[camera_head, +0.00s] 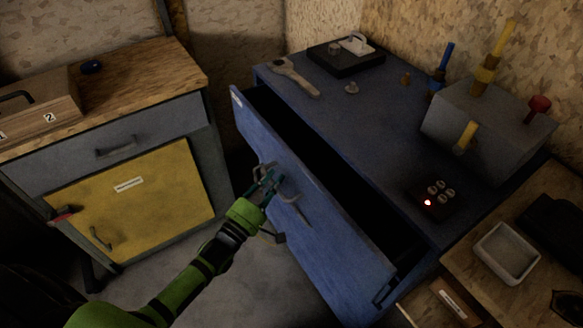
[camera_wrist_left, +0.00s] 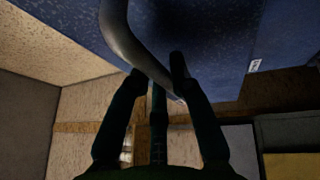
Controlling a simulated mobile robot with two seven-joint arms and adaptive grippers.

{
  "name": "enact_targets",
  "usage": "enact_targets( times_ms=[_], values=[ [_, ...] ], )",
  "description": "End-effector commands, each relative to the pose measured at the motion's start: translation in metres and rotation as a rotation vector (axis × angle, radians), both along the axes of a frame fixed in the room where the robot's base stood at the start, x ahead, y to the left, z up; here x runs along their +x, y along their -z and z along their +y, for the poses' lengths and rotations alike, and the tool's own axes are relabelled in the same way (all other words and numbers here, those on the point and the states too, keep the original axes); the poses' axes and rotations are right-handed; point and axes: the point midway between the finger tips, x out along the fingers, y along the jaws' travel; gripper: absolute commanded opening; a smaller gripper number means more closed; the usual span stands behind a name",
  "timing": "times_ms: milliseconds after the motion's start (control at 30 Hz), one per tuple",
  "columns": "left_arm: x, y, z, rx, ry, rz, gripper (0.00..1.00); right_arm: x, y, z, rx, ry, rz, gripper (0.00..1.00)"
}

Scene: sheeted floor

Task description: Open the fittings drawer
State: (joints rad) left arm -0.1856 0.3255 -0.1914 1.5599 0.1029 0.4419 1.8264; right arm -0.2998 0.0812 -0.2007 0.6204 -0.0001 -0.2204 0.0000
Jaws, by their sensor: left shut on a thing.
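The blue fittings drawer (camera_head: 330,215) stands pulled out from the blue cabinet (camera_head: 345,120) in the head view, with a dark gap behind its front. Its curved metal handle (camera_head: 291,207) is on the drawer front; it also shows in the left wrist view (camera_wrist_left: 125,42). My left gripper (camera_head: 268,183) is at the handle, its fingers shut around the bar, as the left wrist view also shows. What lies inside the drawer is too dark to tell. My right gripper is not in view.
A wrench (camera_head: 294,77), a black tray (camera_head: 346,54), a grey box with levers (camera_head: 480,130) and a button panel (camera_head: 436,198) are on the cabinet top. A yellow-doored cabinet (camera_head: 140,195) stands at left. A white dish (camera_head: 506,252) is on the wooden surface at right.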

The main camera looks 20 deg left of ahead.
Motion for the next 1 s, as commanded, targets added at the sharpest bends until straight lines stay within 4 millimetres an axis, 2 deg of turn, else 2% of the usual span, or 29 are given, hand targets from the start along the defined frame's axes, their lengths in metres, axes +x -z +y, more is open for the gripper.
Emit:
enact_targets(
  times_ms=[33, 200, 600, 800, 1000],
  values=[
    [-0.013, -0.002, 0.010, 0.003, 0.000, 0.008, 0.00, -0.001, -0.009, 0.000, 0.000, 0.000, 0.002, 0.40],
    [-0.051, -0.001, 0.040, 0.003, 0.000, 0.010, 0.00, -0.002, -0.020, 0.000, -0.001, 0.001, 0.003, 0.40],
    [-0.134, 0.000, 0.105, 0.002, 0.000, 0.008, 0.00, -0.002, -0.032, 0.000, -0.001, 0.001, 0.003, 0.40],
    [-0.163, 0.000, 0.128, 0.000, -0.001, 0.003, 0.00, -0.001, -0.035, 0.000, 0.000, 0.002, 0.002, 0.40],
    [-0.180, 0.000, 0.141, -0.002, -0.001, 0.002, 0.00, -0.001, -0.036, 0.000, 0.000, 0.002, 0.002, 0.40]
  ],
)
